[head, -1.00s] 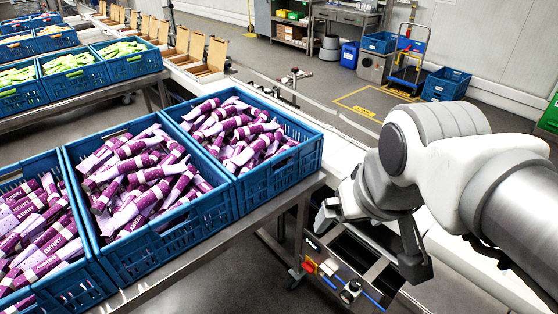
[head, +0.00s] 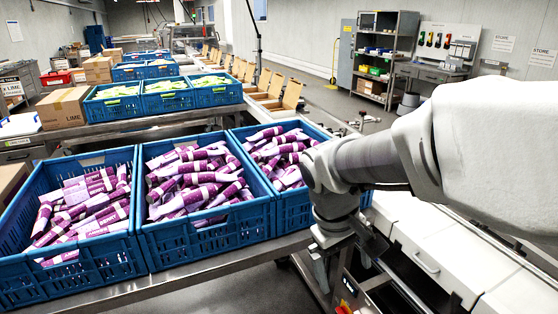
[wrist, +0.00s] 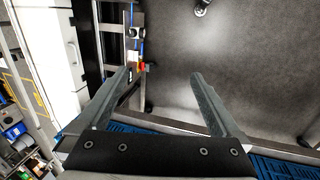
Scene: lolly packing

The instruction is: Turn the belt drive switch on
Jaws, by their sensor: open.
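A narrow control panel (wrist: 134,52) shows beyond my gripper in the wrist view. It carries a dark round knob (wrist: 134,32) and a small red-orange control (wrist: 142,67) near the left fingertip. I cannot tell which control is the belt drive switch or its position. In the head view only part of the panel (head: 348,290) shows at the bottom edge, below my arm, with a bit of red. My gripper (wrist: 161,77) is open and empty, its fingers apart over the floor and the panel's side. Contact with the panel is not evident.
Blue crates of purple lollies (head: 207,240) stand on a metal table left of my arm. A white conveyor housing (head: 440,255) runs along the right. Crates of green lollies (head: 165,103) stand behind. Open grey floor shows beside the panel in the wrist view.

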